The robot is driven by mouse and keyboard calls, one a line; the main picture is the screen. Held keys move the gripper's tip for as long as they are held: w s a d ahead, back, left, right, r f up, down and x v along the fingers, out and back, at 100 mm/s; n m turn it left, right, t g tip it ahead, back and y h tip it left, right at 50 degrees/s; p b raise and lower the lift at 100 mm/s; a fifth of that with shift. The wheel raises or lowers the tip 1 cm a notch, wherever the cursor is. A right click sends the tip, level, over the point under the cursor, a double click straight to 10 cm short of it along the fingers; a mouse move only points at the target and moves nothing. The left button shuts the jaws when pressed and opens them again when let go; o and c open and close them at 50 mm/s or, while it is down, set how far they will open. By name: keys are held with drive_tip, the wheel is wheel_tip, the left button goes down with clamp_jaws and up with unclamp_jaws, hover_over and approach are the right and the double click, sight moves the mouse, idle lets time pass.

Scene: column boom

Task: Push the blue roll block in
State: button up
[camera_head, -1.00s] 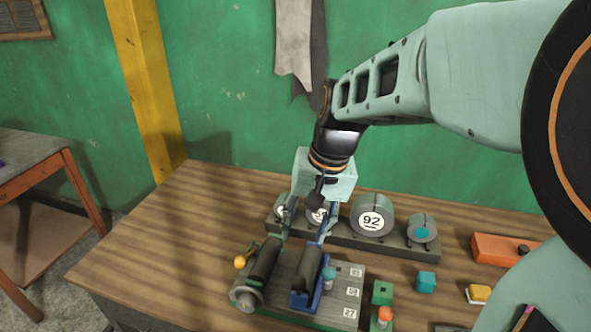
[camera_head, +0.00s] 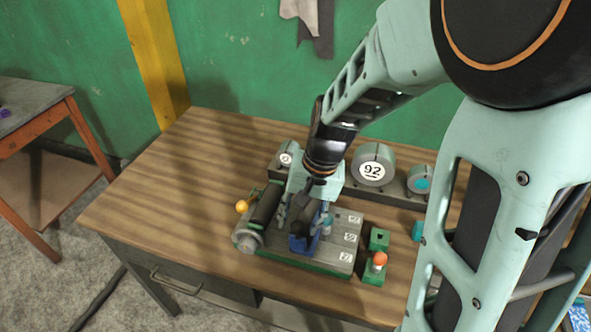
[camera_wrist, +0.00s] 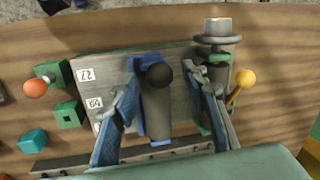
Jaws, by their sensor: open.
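The blue roll block (camera_head: 303,244) holds a dark roll and sits on a grey base plate (camera_head: 330,257) with numbered labels. In the wrist view, its dark roll (camera_wrist: 155,108) lies lengthwise in the middle, with blue edges of the block (camera_wrist: 140,72) showing at its far end. My gripper (camera_head: 298,212) is low over the block, and part of the block is hidden behind it in the head view. In the wrist view, the fingers of my gripper (camera_wrist: 165,92) are open, one on each side of the roll. I cannot tell whether they touch it.
A second dark roll (camera_head: 266,204) with a grey end knob lies left of the block, near a yellow ball lever (camera_head: 242,206). A rack with round weights (camera_head: 373,165) stands behind. An orange-knobbed green block (camera_head: 376,264) is at right. The table's left side is clear.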

drive_tip(key=shift+f, duration=0.3)
drive_tip(key=shift+c, duration=0.6)
clamp_jaws()
